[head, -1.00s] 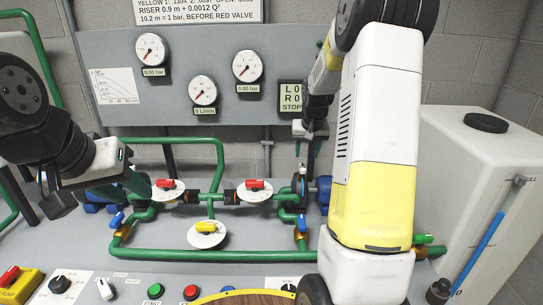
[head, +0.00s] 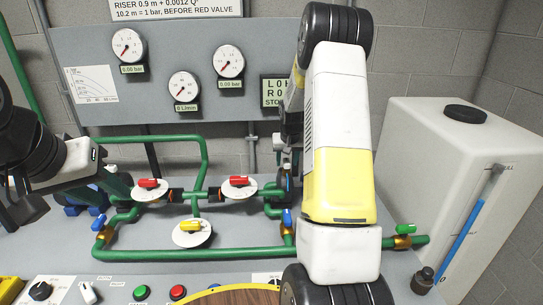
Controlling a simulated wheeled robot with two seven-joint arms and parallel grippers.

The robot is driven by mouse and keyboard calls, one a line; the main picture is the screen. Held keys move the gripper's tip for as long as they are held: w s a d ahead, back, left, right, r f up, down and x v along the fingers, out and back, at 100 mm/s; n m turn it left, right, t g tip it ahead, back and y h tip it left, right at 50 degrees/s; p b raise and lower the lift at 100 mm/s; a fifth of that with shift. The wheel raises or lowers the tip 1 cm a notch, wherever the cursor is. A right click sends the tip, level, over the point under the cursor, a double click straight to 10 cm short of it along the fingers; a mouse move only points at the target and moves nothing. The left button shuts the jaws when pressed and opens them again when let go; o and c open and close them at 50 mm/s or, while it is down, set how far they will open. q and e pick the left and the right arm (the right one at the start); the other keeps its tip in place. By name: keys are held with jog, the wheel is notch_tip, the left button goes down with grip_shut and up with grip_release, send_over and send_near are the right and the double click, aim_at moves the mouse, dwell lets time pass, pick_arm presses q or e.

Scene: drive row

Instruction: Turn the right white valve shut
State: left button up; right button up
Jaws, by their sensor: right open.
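No handle that is clearly white shows in the head view. Two red handles, the left one (head: 149,183) and the right one (head: 239,181), and a yellow handle (head: 190,226) sit on white round dials on the green pipework. Blue-handled valves stand on the left riser (head: 99,222) and the right riser (head: 287,220). A green-handled valve (head: 404,229) is right of my arm. My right gripper (head: 288,158) is over the right riser, mostly hidden behind my forearm. My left gripper (head: 28,208) is at the left edge, its fingers unclear.
Gauges (head: 128,45) hang on the grey back panel. A white tank (head: 440,150) stands at the right. Buttons and knobs (head: 40,290) line the front desk. My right arm covers the pipe right of the right riser.

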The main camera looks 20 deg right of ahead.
grip_shut()
jog(key=shift+m, duration=0.3)
jog(key=m, duration=0.1)
jog(key=m+h, duration=0.1)
jog(key=m, duration=0.1)
jog(key=shift+w+a+g, duration=0.1)
jog(key=shift+a+g, duration=0.1)
jog(key=shift+g, duration=0.1)
jog(key=m+h, duration=0.1)
jog(key=m, duration=0.2)
jog(key=m+g, duration=0.1)
jog(key=m, duration=0.1)
jog(key=shift+w+m+g+h, duration=0.1)
jog(key=shift+m+g+h, duration=0.2)
jog(key=shift+m+h, duration=0.1)
jog(key=m, duration=0.2)
jog(key=m+g, duration=0.1)
jog(key=m, duration=0.1)
jog(key=shift+w+m+g+h, duration=0.1)
jog(key=shift+m+g+h, duration=0.2)
jog(key=shift+w+m+g, duration=0.1)
jog(key=shift+m+g, duration=0.7)
jog(key=shift+m, duration=1.2)
